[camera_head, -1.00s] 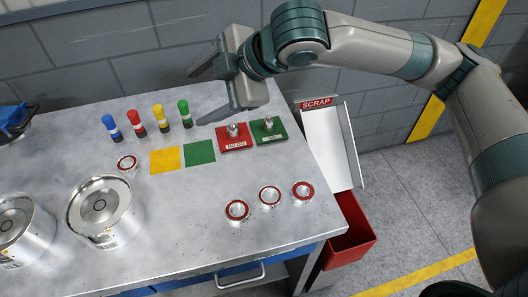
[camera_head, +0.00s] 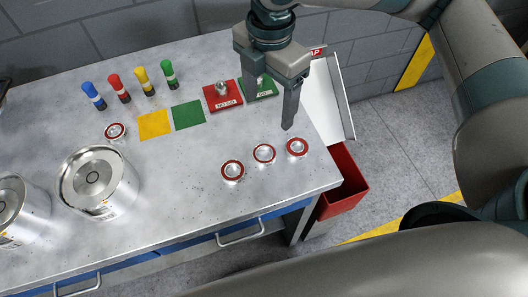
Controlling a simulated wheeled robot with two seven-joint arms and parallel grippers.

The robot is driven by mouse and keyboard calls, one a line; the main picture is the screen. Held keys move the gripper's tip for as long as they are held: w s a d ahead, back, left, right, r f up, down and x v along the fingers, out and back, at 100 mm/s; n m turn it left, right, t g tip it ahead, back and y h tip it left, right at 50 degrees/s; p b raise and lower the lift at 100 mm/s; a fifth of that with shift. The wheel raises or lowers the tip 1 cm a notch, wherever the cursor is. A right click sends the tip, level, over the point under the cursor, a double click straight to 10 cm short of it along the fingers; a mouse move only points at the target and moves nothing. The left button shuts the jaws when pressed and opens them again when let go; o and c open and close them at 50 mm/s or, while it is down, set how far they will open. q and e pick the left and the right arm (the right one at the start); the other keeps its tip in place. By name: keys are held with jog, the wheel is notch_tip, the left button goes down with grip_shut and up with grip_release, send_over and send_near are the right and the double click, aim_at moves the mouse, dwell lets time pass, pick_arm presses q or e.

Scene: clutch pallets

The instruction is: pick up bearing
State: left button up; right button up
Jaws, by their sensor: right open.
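Three red-rimmed bearings lie in a row near the front right of the grey metal table: a left one (camera_head: 232,170), a middle one (camera_head: 264,153) and a right one (camera_head: 297,147). Another bearing (camera_head: 115,132) lies further left, beside the yellow square. My right gripper (camera_head: 273,107) is open and points down, its fingers above the table behind the row. It looks empty and apart from the bearings. My left gripper is not in view.
Red (camera_head: 222,95) and green (camera_head: 262,88) gauge blocks stand behind, the green one partly hidden by my gripper. Yellow (camera_head: 154,125) and green (camera_head: 188,114) squares, several coloured plugs and two metal canisters are left. A scrap chute (camera_head: 330,105) and red bin (camera_head: 343,185) adjoin the right edge.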

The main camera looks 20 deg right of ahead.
jog(key=p, duration=0.2)
send_over(264, 156)
jog(key=f, duration=0.8)
jog(key=d+f, duration=0.1)
jog(key=f, duration=0.3)
jog(key=shift+a, duration=0.1)
jog(key=shift+s+a+f+p, duration=0.1)
jog(key=shift+a+f+p, duration=0.05)
jog(key=shift+f+p, duration=0.45)
jog(key=f, duration=0.2)
jog(key=f+p, duration=0.1)
jog(key=shift+a, duration=0.25)
jog(key=shift+f, duration=0.4)
jog(key=c, duration=1.3)
jog(key=shift+r, duration=0.1)
